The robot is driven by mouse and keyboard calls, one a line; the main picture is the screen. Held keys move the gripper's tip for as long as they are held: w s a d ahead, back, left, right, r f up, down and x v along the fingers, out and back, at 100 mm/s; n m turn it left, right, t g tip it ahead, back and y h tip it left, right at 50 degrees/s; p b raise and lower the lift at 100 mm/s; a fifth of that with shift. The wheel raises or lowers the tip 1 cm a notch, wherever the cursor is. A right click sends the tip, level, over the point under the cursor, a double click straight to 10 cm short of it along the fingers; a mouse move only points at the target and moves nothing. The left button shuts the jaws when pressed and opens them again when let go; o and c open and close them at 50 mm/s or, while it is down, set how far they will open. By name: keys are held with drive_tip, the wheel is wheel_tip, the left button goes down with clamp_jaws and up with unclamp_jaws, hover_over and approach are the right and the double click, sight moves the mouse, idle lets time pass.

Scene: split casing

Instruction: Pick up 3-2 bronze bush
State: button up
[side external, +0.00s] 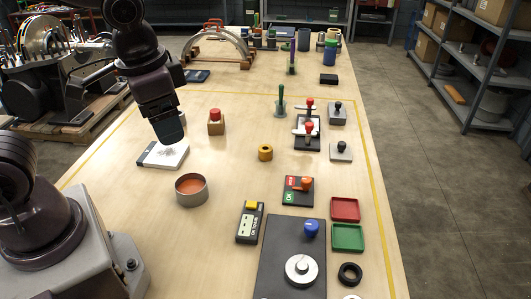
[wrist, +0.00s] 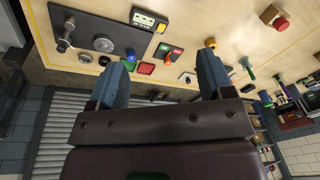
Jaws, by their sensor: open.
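A small bronze-yellow bush (side external: 265,153), a short ring with a dark bore, stands on the wooden bench near the middle in the side view. It appears to be the orange-yellow piece (wrist: 210,43) beyond my right finger in the wrist view. No label is readable on the bush.
A round tin (side external: 191,190) and a red-knobbed block (side external: 216,122) stand between my gripper's side and the bush. The bench immediately around the bush is clear.

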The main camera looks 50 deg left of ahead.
sight(266, 151)
drive_tip(key=w+a+f+m+y, duration=0.1)
drive_tip(key=w+f+m+y, duration=0.2)
drive_tip(key=f, duration=0.4)
drive_tip(key=w+a+f+m+y, duration=0.2)
drive_tip(key=w+f+m+y, duration=0.2)
drive_tip(key=w+f+m, duration=0.2)
drive_tip(key=w+a+f+m+y, duration=0.1)
drive_tip(key=w+f+m+y, duration=0.2)
drive_tip(key=w+f+m, duration=0.2)
drive_tip(key=shift+w+a+f+m, duration=0.1)
drive_tip(key=shift+f+m, duration=0.25)
drive_tip(key=shift+f, duration=0.45)
drive_tip(key=shift+w+a+f+m, duration=0.1)
drive_tip(key=shift+f+m, duration=0.25)
drive_tip(key=shift+f, duration=0.45)
drive_tip(key=w+f+m+t, duration=0.1)
drive_tip(key=w+m, duration=0.1)
drive_tip(key=w+f+m+t, duration=0.1)
drive_tip(key=f+m+t, duration=0.1)
drive_tip(key=shift+w+d+f+y, duration=0.15)
drive_tip(key=shift+w+d+y, duration=0.05)
drive_tip(key=shift+w+y, duration=0.2)
drive_tip(key=w+m+t, duration=0.2)
drive_tip(key=w+d+m, duration=0.1)
drive_tip(key=w, duration=0.1)
drive_tip(key=shift+w+d+r+t, duration=0.1)
drive_tip(key=shift+r+t, duration=0.3)
drive_tip(key=x, duration=1.2)
drive_tip(key=shift+w+f, duration=0.15)
drive_tip(key=shift+w, duration=0.3)
